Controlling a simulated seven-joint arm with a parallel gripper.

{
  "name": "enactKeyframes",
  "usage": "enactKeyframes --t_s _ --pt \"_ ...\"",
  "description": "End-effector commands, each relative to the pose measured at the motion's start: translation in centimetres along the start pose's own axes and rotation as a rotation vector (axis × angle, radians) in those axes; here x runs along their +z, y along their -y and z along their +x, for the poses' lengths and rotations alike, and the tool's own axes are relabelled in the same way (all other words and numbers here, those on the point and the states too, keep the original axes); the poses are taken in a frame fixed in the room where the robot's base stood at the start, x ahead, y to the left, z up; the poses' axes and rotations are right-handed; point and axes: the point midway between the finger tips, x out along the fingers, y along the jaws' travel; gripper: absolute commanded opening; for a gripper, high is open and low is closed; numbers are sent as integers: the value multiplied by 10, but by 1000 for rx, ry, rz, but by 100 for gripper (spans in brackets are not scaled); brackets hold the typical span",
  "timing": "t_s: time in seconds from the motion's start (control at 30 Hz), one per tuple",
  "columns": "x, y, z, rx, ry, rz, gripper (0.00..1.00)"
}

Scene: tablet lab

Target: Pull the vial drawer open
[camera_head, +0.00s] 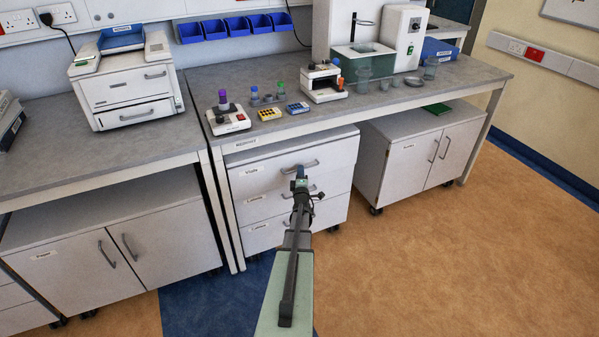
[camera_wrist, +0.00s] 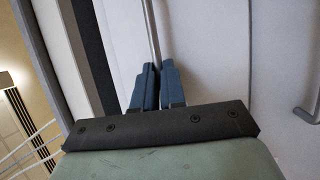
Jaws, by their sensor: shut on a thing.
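The vial drawer (camera_head: 265,185) is the top white drawer of the unit under the middle bench, with a small label at its left. Its grey bar handle (camera_head: 312,163) is at the middle of the front. My gripper (camera_head: 300,172) reaches this handle. In the wrist view, the two blue fingers of my gripper (camera_wrist: 154,75) are closed around the thin handle bar (camera_wrist: 152,28), in front of the white drawer front (camera_wrist: 205,50). The part of the bar between the fingers is hidden. I cannot tell whether the drawer stands slightly out.
Two more drawers sit below, partly behind my arm. The bench top (camera_head: 280,87) above holds vials, small racks and instruments. A two-door cabinet (camera_head: 420,155) stands to the right, another (camera_head: 115,240) to the left. The floor (camera_head: 420,260) in front of the drawers is clear.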

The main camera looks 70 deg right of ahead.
Motion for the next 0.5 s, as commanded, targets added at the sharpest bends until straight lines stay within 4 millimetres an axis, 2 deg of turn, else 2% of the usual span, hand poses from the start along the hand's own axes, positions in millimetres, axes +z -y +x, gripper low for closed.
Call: enactKeyframes --t_s 0.17,0.5 --pt "13 -8 -33 -3 3 -1 0" --pt "47 -26 -117 -3 5 -1 0"
